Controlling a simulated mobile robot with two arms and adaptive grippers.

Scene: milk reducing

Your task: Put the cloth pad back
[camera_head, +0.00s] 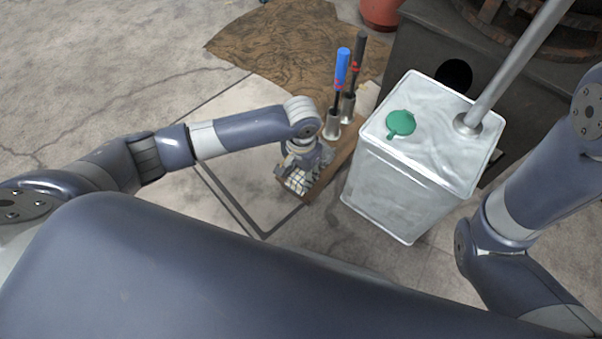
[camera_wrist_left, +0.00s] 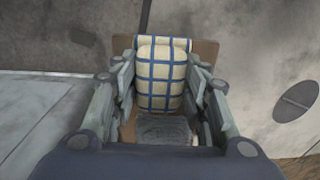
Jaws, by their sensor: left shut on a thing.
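The cloth pad (camera_wrist_left: 161,75) is cream with a blue check. In the left wrist view it lies between the two fingers of my left gripper (camera_wrist_left: 160,88), which is shut on it. In the head view my left gripper (camera_head: 303,176) points down at the near end of a brown wooden board (camera_head: 335,160), with part of the checked pad (camera_head: 297,183) showing below it. The board also shows behind the pad in the left wrist view (camera_wrist_left: 207,50). I cannot tell whether the pad touches the board. My right arm is at the right, but its gripper is out of view.
Two tools with a blue handle (camera_head: 343,66) and a black handle (camera_head: 360,52) stand in metal holders on the board's far part. A metal can (camera_head: 398,185) with a green cap (camera_head: 401,122) and a pipe stands close right. A brown cloth (camera_head: 285,45) lies behind.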

